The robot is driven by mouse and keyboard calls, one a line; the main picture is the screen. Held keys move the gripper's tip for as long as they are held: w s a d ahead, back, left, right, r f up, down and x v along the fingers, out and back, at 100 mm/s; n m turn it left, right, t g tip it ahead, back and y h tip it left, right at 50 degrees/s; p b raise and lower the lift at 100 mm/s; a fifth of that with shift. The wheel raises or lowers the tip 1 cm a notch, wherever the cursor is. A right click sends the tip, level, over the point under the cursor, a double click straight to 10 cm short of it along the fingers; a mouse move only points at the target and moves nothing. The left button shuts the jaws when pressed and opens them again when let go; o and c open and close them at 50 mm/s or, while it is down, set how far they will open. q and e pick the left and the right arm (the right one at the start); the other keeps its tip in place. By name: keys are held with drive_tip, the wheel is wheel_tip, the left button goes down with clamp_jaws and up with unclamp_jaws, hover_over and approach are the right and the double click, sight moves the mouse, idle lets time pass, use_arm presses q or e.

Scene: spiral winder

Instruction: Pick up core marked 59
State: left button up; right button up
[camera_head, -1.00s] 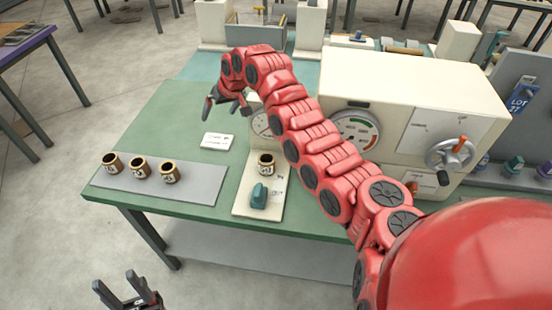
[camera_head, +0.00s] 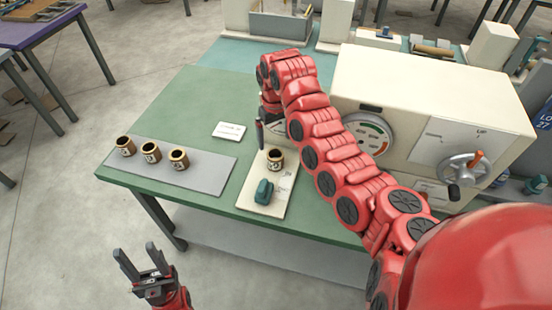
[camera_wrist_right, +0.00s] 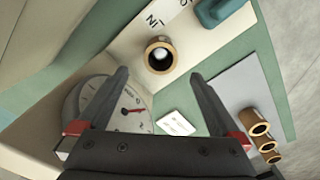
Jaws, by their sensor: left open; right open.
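Several brown cores with dark marks are in view; I cannot read a 59 on any of them. One core (camera_head: 275,160) stands upright on a cream board. Three cores stand in a row on a grey mat: left (camera_head: 125,147), middle (camera_head: 150,153) and right (camera_head: 178,159). My right gripper (camera_head: 261,132) points down just behind and left of the board's core, partly hidden by my arm. In the right wrist view, its open fingers (camera_wrist_right: 159,76) are apart and empty, with that core (camera_wrist_right: 159,56) beyond them. My left gripper (camera_head: 137,251) is open and empty, low in front of the table.
A teal block (camera_head: 264,192) sits on the cream board (camera_head: 245,196) in front of the core. A cream machine with a dial (camera_head: 372,133) and a crank (camera_head: 463,168) stands to the right. A white card (camera_head: 229,131) lies on the green table. The grey mat (camera_head: 215,178) has bare room.

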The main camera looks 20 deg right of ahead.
sight(275, 155)
wheel_tip(275, 155, down, 3)
drive_tip(key=shift+a+r+p, duration=0.1)
drive_tip(key=shift+a+p, duration=0.05)
drive_tip(key=shift+p, duration=0.35)
drive_tip(key=shift+s+f+p, duration=0.1)
drive_tip(key=shift+f+p, duration=0.3)
drive_tip(key=shift+f, duration=0.05)
wheel_tip(275, 155, down, 4)
drive_tip(key=shift+s+f+p, duration=0.1)
drive_tip(key=shift+f+p, duration=0.1)
drive_tip(key=shift+p, duration=1)
drive_tip(key=shift+f, duration=0.15)
drive_tip(key=c, duration=1.4)
